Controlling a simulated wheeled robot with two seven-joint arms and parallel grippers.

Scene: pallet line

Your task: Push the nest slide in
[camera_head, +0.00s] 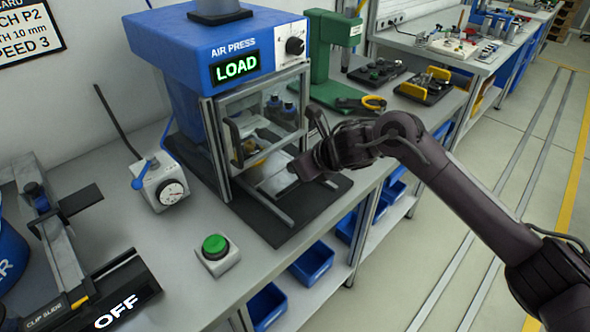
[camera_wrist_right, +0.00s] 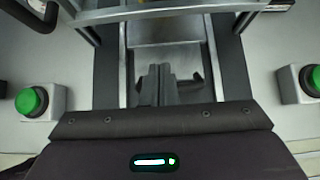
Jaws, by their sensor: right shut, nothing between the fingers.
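The blue air press (camera_head: 215,40) stands on the bench with its display reading LOAD. The nest slide (camera_head: 276,181) is a metal plate between two rails at the press's open front, and part of it reaches out past the frame. It also shows in the right wrist view as a plate (camera_wrist_right: 165,55) between the rails. My right gripper (camera_head: 300,168) is at the front of the press, just before the slide. Its shut, empty fingers (camera_wrist_right: 166,84) point at the plate; I cannot tell whether they touch it. My left gripper is out of view.
A green push button (camera_head: 215,245) stands on the bench at front left, and a second button (camera_wrist_right: 312,79) shows in the right wrist view. Blue bins (camera_head: 312,262) sit below.

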